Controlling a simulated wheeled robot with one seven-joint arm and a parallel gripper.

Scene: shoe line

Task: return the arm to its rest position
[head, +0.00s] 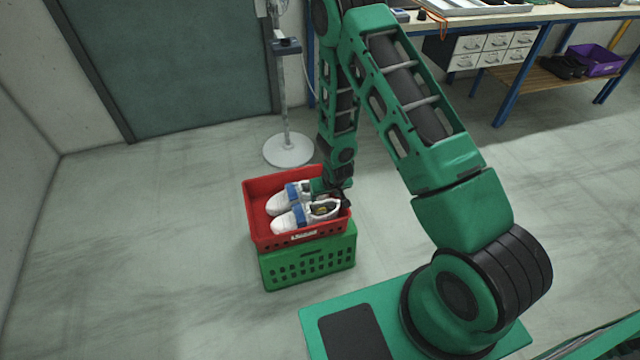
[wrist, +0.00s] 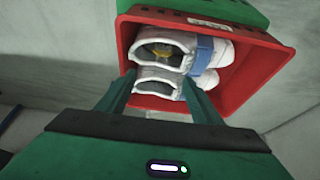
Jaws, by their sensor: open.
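My gripper (head: 335,192) is at the end of my green arm, low over the right side of the red crate (head: 258,226). In the wrist view my gripper (wrist: 155,92) is open, with its two green fingers apart at either side of the opening of the nearer shoe (wrist: 158,82). I cannot tell whether the fingers touch it. Two white shoes with blue straps lie side by side in the red crate; the front one (head: 287,220) and the back one (head: 281,200) both show in the head view. My wrist partly hides their right ends.
The red crate sits on a green crate (head: 308,266) on the floor. Behind it stands a post with a round white base (head: 289,151). A workbench (head: 545,14) with drawers (head: 490,50) and a purple bin (head: 596,60) is at the upper right. Floor left of the crates is clear.

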